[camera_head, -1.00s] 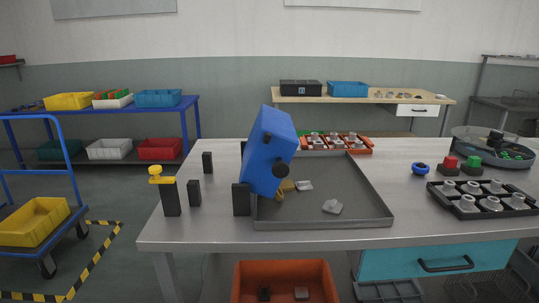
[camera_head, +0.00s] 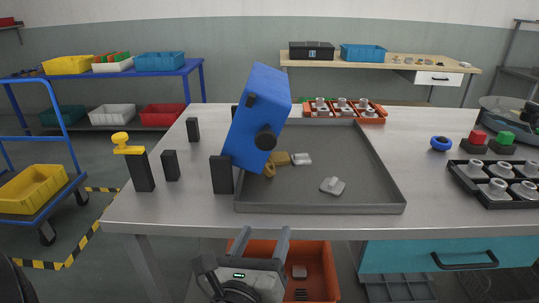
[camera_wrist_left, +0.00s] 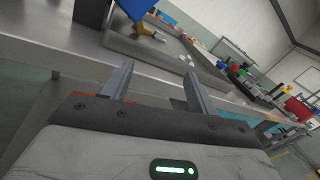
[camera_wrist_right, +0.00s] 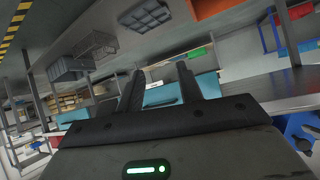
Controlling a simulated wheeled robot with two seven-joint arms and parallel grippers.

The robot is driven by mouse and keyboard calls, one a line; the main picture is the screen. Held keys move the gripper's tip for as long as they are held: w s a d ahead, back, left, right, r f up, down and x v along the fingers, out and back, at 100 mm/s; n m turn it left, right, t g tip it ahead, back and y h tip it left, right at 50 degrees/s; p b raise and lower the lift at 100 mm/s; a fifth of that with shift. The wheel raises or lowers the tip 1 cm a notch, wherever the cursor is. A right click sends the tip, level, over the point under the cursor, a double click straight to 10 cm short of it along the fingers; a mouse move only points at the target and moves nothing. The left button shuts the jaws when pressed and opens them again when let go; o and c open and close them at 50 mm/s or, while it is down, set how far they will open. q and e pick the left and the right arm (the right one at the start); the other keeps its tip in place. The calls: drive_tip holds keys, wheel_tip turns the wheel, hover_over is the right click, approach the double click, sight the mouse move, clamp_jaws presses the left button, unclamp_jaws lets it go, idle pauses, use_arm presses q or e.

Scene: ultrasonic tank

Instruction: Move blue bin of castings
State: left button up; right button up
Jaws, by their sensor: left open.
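A blue bin (camera_head: 258,118) stands steeply tilted on the table, with a round black knob on its side, between black posts (camera_head: 222,174). Its lower end leans over a grey tray (camera_head: 320,204). A few castings lie in the tray: brass-coloured ones (camera_head: 280,158) by the bin's lower end and grey ones (camera_head: 332,186). The bin's inside is hidden. My left gripper (camera_head: 262,236) is open and empty, in front of the table's front edge, below and apart from the bin. It also shows in the left wrist view (camera_wrist_left: 157,74). My right gripper (camera_wrist_right: 160,72) is open and empty, seen only in its wrist view.
An orange bin (camera_head: 322,262) sits below the table edge, partly behind my left gripper. A yellow-topped post (camera_head: 139,170) stands at the table's left. Red racks of parts (camera_head: 345,110) are behind the tray. Buttons and a black parts tray (camera_head: 495,193) are at right.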

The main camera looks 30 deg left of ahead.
sight(265, 144)
use_arm(q)
wheel_tip(265, 144, up, 8)
drive_tip(key=s+a+m+t+y, duration=0.1)
drive_tip(key=m+t+y, duration=0.2)
drive_tip(key=m, duration=0.4)
drive_tip(key=p+x, duration=0.2)
drive_tip(key=x, duration=0.5)
drive_tip(key=p+x, duration=0.2)
drive_tip(key=x, duration=0.5)
drive_tip(key=shift+w+a+r, duration=0.1)
drive_tip(key=shift+a+r, duration=0.05)
drive_tip(key=shift+a, duration=0.2)
drive_tip(key=shift+w+a+r+p, duration=0.1)
drive_tip(key=shift+w+a+p, duration=0.15)
drive_tip(key=shift+w, duration=0.2)
use_arm(e)
drive_tip(key=shift+d+r+n, duration=0.15)
drive_tip(key=shift+d+r, duration=0.05)
drive_tip(key=shift+r, duration=0.3)
drive_tip(key=shift+d+r+n, duration=0.15)
drive_tip(key=shift+r, duration=0.3)
use_arm(q)
drive_tip(key=shift+d, duration=0.1)
clamp_jaws()
use_arm(e)
drive_tip(key=shift+a, duration=0.1)
